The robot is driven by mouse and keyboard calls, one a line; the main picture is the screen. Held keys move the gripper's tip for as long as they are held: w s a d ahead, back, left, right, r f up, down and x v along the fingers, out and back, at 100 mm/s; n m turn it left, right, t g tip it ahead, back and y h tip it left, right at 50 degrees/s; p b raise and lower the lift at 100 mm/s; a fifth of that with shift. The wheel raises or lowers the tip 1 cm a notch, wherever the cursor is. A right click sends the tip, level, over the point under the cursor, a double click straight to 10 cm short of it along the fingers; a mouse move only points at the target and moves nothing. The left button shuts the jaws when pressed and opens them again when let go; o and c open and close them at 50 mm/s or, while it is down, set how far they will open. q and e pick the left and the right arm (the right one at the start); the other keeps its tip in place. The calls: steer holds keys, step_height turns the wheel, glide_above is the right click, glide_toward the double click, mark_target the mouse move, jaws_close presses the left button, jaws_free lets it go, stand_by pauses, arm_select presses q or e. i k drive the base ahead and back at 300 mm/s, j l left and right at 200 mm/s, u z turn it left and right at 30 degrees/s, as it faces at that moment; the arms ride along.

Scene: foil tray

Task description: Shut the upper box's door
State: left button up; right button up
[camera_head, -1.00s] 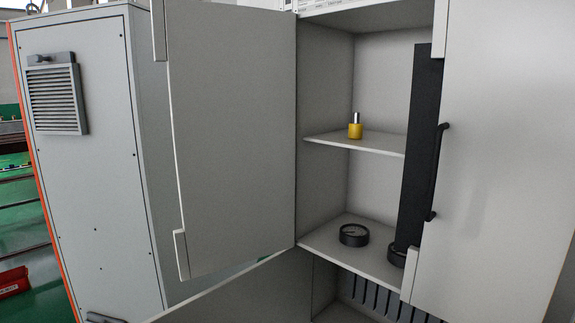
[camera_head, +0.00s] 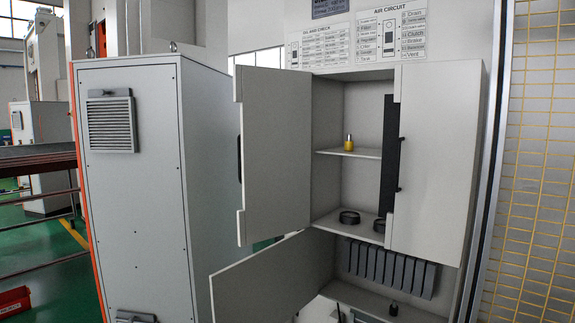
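The upper box (camera_head: 328,110) is a grey cabinet with two door leaves. Its left door (camera_head: 277,150) stands wide open, swung out to the left, with a dark handle (camera_head: 239,158) at its outer edge. Its right door (camera_head: 437,160) covers the right part of the opening; I cannot tell whether it is fully shut. A black handle (camera_head: 400,165) is at that door's left edge, beside a black upright strip (camera_head: 388,155). A yellow padlock-like item (camera_head: 348,143) stands on the shelf, and round black gauges (camera_head: 349,217) sit on the floor. Neither gripper shows.
Below, a lower box holds grey modules (camera_head: 390,268), and its flap door (camera_head: 262,282) is open towards the left. A grey vented cabinet (camera_head: 130,200) stands left, close to the open doors. A yellow mesh fence (camera_head: 535,160) is at right.

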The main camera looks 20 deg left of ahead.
mark_target(274, 142)
steer(key=j+z, duration=0.15)
steer(key=z, duration=0.35)
steer(key=j+z, duration=0.2)
steer(key=z, duration=0.3)
steer(key=j+z, duration=0.15)
steer(key=z, duration=0.3)
steer(key=k+j, duration=0.1)
steer(key=j, duration=0.45)
steer(key=k+j, duration=0.1)
steer(key=j, duration=0.4)
steer(key=k+j, duration=0.1)
steer(key=j, duration=0.45)
steer(key=k+j, duration=0.1)
steer(key=j, duration=0.95)
steer(key=k+j, duration=0.15)
steer(key=j, duration=1.2)
steer(key=k+j+z, duration=0.2)
steer(key=k+j, duration=0.05)
